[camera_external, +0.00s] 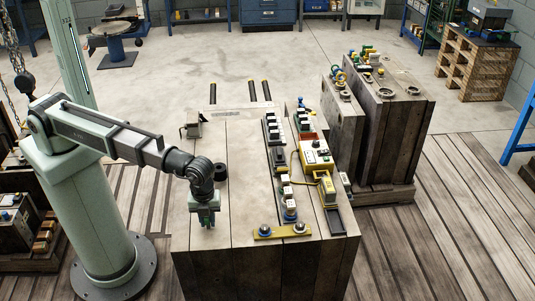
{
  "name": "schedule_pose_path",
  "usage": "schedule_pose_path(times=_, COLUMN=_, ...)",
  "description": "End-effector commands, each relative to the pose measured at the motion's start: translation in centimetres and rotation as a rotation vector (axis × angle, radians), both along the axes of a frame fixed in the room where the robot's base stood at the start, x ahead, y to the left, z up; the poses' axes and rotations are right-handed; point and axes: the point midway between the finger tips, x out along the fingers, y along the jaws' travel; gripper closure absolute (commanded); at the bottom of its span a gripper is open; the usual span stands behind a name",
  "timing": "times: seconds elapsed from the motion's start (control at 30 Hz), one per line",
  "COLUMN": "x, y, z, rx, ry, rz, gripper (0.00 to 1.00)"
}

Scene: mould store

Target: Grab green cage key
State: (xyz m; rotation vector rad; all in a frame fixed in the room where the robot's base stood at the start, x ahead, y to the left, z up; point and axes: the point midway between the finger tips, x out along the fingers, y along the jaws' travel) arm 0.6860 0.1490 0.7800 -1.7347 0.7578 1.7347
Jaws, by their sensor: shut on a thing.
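My gripper (205,222) is low over the left front part of the wooden block top (237,180), pointing down. It is shut on a small dark green thing (204,212), which looks like the green cage key. The gripper hides much of this thing, and its shape is too small to make out. I cannot tell whether it touches the block top or is just above it.
A yellow box with a cable (316,154), a row of white-topped parts (273,129) and a yellow bar with round knobs (282,231) stand right of my gripper. A grey device (193,124) sits at the back left.

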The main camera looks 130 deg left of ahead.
Motion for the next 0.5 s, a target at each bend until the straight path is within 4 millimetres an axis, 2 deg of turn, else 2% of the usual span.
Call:
schedule_pose_path(times=0.1, x=-0.01, y=-0.01, z=0.01, rx=0.000, ry=0.000, rz=0.000, gripper=1.00)
schedule_pose_path(times=0.5, x=0.01, y=0.00, z=0.38, rx=0.000, ry=0.000, rz=0.000, gripper=1.00)
